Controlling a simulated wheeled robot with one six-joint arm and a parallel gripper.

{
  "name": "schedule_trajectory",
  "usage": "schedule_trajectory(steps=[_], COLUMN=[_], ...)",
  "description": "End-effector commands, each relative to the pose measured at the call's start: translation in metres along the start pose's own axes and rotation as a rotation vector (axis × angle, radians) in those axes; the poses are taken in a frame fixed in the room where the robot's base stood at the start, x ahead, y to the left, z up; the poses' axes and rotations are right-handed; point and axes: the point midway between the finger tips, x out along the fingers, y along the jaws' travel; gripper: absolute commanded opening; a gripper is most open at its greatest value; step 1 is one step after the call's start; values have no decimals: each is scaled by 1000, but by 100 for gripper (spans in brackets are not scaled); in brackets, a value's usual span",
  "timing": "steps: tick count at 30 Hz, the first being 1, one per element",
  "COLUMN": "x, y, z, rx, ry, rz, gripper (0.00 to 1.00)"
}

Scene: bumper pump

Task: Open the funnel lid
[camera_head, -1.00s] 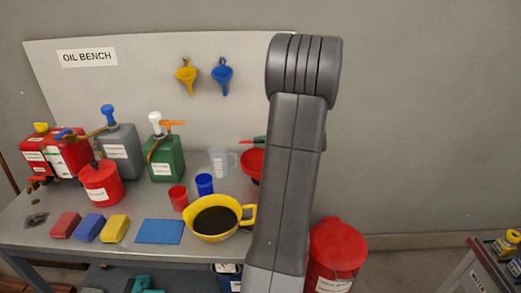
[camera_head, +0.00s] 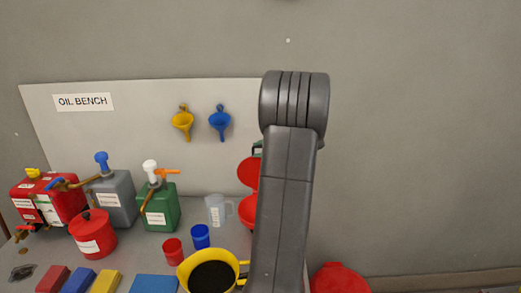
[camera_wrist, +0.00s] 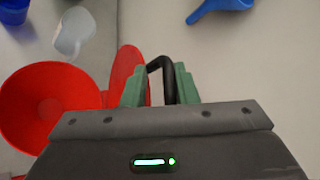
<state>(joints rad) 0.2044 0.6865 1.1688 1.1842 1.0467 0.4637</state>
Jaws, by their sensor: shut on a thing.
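The red funnel (camera_wrist: 45,105) shows its open bowl in the wrist view. In the head view, the funnel (camera_head: 249,210) stands at the bench's back right, partly hidden by my arm. Its red lid (camera_wrist: 125,72) stands up from the bowl's edge, and in the head view the lid (camera_head: 247,172) is upright above the bowl. My gripper (camera_wrist: 162,82), with green fingers, is shut on the lid's black handle (camera_wrist: 158,64). In the head view only a bit of green finger shows beside the lid; the rest is behind my arm.
A clear measuring jug (camera_head: 217,210) and a blue cup (camera_head: 200,236) stand left of the funnel. A yellow pan of dark oil (camera_head: 240,283) is in front. Yellow (camera_head: 182,122) and blue (camera_head: 220,121) funnels hang on the back panel. The wall space right of my arm is clear.

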Motion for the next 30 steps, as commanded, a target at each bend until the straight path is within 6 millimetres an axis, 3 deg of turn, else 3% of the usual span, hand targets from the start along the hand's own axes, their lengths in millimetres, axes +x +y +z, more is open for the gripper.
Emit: schedule_trajectory(steps=[16, 17, 18, 26, 30], x=[2, 3, 3, 1, -13], y=[6, 6, 6, 7, 7], z=[0, 0, 0, 0, -1], rx=[28, 28, 28, 28, 26], ry=[-3, -3, -3, -2, -1], rz=[28, 28, 28, 29, 26], gripper=[0, 28, 33, 33, 33])
